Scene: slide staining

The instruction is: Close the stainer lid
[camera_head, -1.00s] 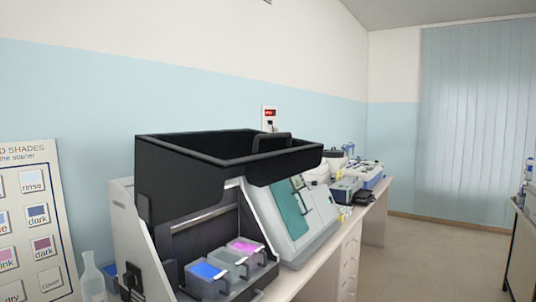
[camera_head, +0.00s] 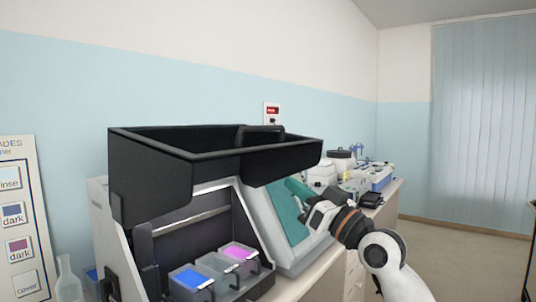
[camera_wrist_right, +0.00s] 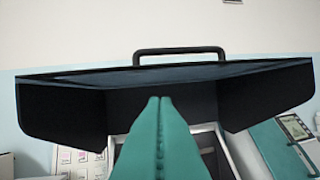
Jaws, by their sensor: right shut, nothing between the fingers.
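The stainer (camera_head: 118,240) stands on the bench with its black lid (camera_head: 150,180) raised open. The lid's handle (camera_head: 262,133) is on the top far edge. Inside the stainer sit small baths with blue and pink tops (camera_head: 195,277). My right gripper (camera_head: 292,186) is at the right of the lid, in front of the stainer's teal panel, apart from the handle. In the right wrist view its teal fingers (camera_wrist_right: 160,135) are together and empty, pointing at the lid (camera_wrist_right: 60,105) with the handle (camera_wrist_right: 180,52) above them. My left gripper is not in view.
A shade chart (camera_head: 18,215) and a bottle (camera_head: 67,280) stand at the left. Other lab devices (camera_head: 350,175) stand further along the bench behind my right gripper. The air above the lid is clear.

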